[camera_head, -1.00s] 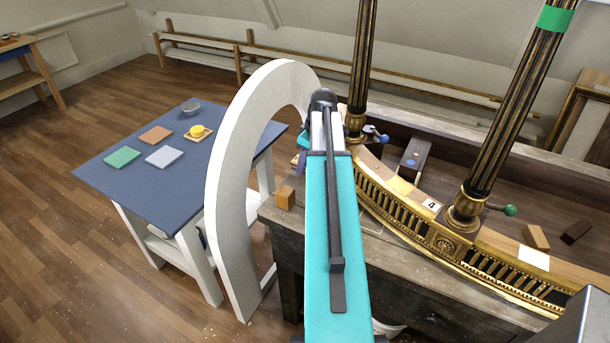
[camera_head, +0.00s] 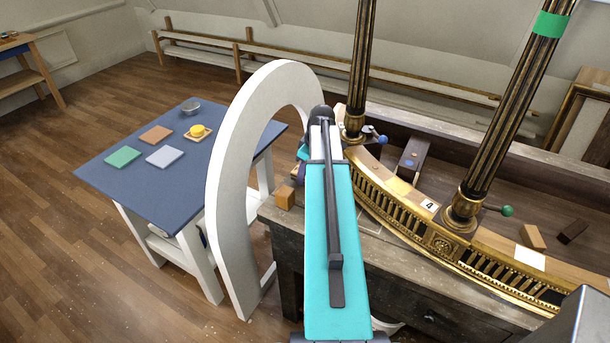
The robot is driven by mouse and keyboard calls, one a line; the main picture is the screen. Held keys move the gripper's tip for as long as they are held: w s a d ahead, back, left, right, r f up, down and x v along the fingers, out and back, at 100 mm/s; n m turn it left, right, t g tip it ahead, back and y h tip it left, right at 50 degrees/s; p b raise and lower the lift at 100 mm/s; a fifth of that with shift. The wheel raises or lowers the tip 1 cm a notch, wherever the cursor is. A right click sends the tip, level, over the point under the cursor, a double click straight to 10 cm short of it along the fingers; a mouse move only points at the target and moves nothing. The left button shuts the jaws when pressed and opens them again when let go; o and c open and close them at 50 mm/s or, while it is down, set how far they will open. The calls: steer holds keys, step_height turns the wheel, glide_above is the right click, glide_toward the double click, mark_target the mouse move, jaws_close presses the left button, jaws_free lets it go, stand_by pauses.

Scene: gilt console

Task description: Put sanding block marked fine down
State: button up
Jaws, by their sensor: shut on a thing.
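My gripper (camera_head: 298,174) shows only in part, to the left of the far end of my turquoise arm, above the left end of the workbench (camera_head: 310,222). A bit of turquoise wrist and a small purple part show there. Its fingertips and most of what is between them are hidden or too small to make out. No mark reading "fine" can be read in the view. An orange-brown block (camera_head: 285,198) stands at the left corner of the bench, just below my gripper; I cannot tell whether they touch.
A white arch (camera_head: 228,190) stands close left of my arm. Behind it, a blue-topped table (camera_head: 130,185) holds green (camera_head: 122,157), orange (camera_head: 156,135) and grey (camera_head: 165,157) pads and a yellow item (camera_head: 197,131). A gilt curved rail (camera_head: 440,240) with dark columns fills the right.

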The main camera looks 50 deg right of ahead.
steer(key=shift+x, duration=0.8)
steer(key=shift+s+f, duration=0.15)
steer(key=shift+f, duration=0.45)
steer(key=o, duration=1.4)
steer(key=shift+r, duration=0.15)
steer(key=shift+r, duration=0.5)
steer(key=b+v, duration=0.3)
steer(key=v, duration=0.9)
steer(key=shift+f, duration=0.1)
